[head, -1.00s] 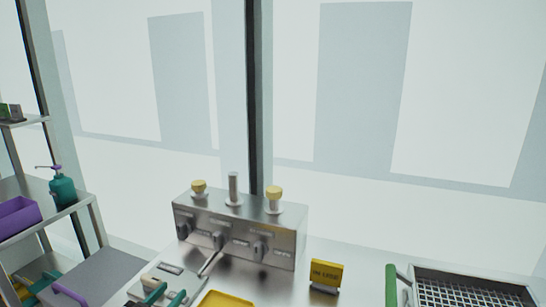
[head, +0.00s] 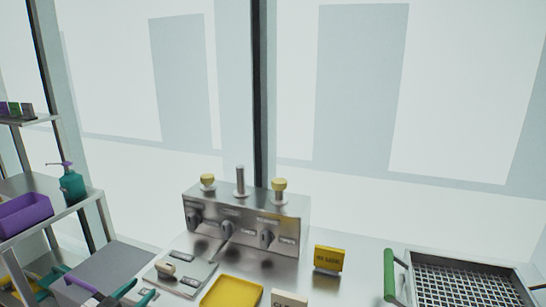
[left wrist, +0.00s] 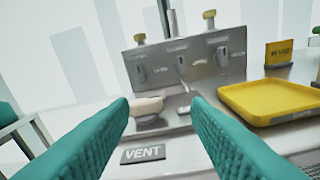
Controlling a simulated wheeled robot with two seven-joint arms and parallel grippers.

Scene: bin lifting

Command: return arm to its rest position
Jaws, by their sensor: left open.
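My left gripper (head: 140,292) shows at the bottom left of the head view as teal fingertips beside a low metal panel. In the left wrist view its two teal fingers (left wrist: 160,104) are spread apart with nothing held between them. Beyond them, a pale beige knob (left wrist: 148,106) shows in the gap, with a dark "VENT" label (left wrist: 142,154) below it. I cannot tell the exact distance from fingers to knob. My right gripper is in neither view.
A metal control box (head: 245,220) with dark knobs and yellow-topped posts stands at the back. A yellow tray (head: 232,292), a yellow sign (head: 328,260) and a green-handled mesh basket (head: 465,285) lie right. A shelf at left holds a purple bin (head: 25,214) and a teal bottle (head: 72,186).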

